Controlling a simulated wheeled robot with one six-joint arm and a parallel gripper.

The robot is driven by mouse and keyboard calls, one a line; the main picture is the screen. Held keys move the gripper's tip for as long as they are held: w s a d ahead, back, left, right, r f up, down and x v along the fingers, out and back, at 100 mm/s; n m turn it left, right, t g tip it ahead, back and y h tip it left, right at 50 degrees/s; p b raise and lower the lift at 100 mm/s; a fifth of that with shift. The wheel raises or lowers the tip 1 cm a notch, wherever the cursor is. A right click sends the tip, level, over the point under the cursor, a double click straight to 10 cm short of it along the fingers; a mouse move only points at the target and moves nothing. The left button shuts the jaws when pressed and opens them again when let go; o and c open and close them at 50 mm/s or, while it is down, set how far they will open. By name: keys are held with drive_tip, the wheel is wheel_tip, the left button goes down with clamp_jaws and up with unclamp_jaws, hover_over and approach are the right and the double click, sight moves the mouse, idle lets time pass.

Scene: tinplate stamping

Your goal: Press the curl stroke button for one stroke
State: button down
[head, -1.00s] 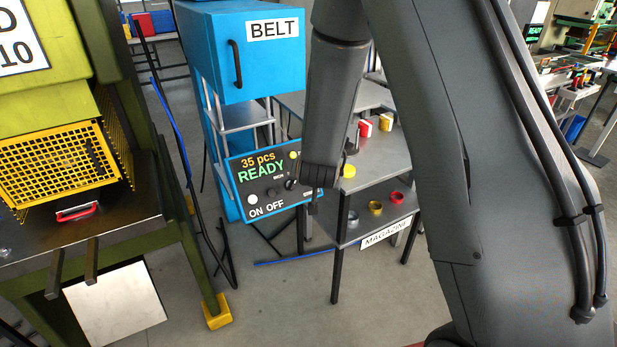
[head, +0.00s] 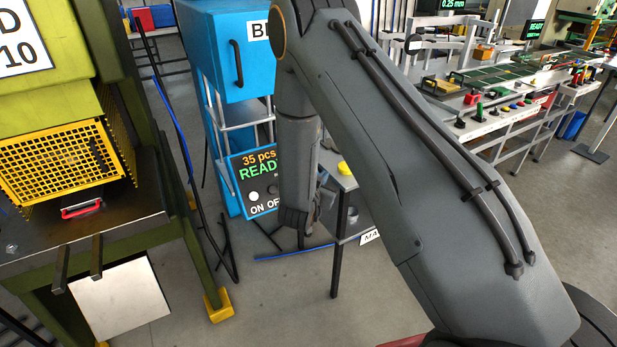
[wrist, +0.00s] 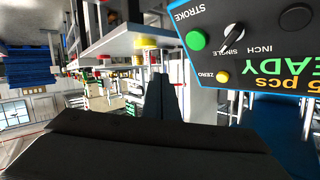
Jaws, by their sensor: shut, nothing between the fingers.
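The control panel (head: 250,178) on the blue machine reads "35 pcs READY" in the head view; my arm covers its right side. In the wrist view the panel (wrist: 255,65) appears upside down at the upper right. A green button (wrist: 196,40) sits beside the word STROKE; no "curl" label is readable. A selector knob (wrist: 234,33) marked SINGLE and INCH and a yellow ZERO button (wrist: 223,76) are close to it. My gripper (wrist: 168,86) is shut and empty, left of and below the green button in the wrist view and apart from it.
The blue cabinet (head: 220,55) stands above the panel. A green press with a yellow mesh guard (head: 60,165) is on the left. Cables run along the floor between.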

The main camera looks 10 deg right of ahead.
drive_tip(key=w+a+f+b, duration=0.2)
drive_tip(key=w+f+b, duration=0.3)
drive_tip(key=w, duration=0.1)
drive_tip(key=shift+w+b, duration=0.35)
drive_tip(key=shift+a, duration=0.1)
idle(1.9)
drive_tip(key=shift+w+a+f+b, duration=0.1)
drive_tip(key=shift+w+f+b, duration=0.15)
drive_tip(key=shift+w+b, duration=0.15)
drive_tip(key=shift+w+a+f+b, duration=0.15)
drive_tip(key=shift+w+f+b, duration=0.1)
drive_tip(key=shift+w+b, duration=0.1)
idle(0.8)
drive_tip(key=shift+s+r, duration=0.1)
drive_tip(key=shift+s+d+r+p, duration=0.25)
drive_tip(key=shift+s+r+p, duration=0.15)
drive_tip(key=shift+s+p, duration=0.25)
drive_tip(key=shift+r, duration=0.1)
drive_tip(key=shift+s+d+r+p, duration=0.2)
drive_tip(key=shift+s+r+p, duration=0.25)
drive_tip(key=shift+s+p, duration=0.15)
drive_tip(key=shift+s+d+r+p, duration=0.25)
drive_tip(key=shift+s+r+p, duration=0.2)
drive_tip(key=shift+s+p, duration=0.15)
drive_tip(key=shift+s+d+r+p, duration=0.2)
drive_tip(key=shift+s+r+p, duration=0.3)
drive_tip(key=shift+s, duration=0.2)
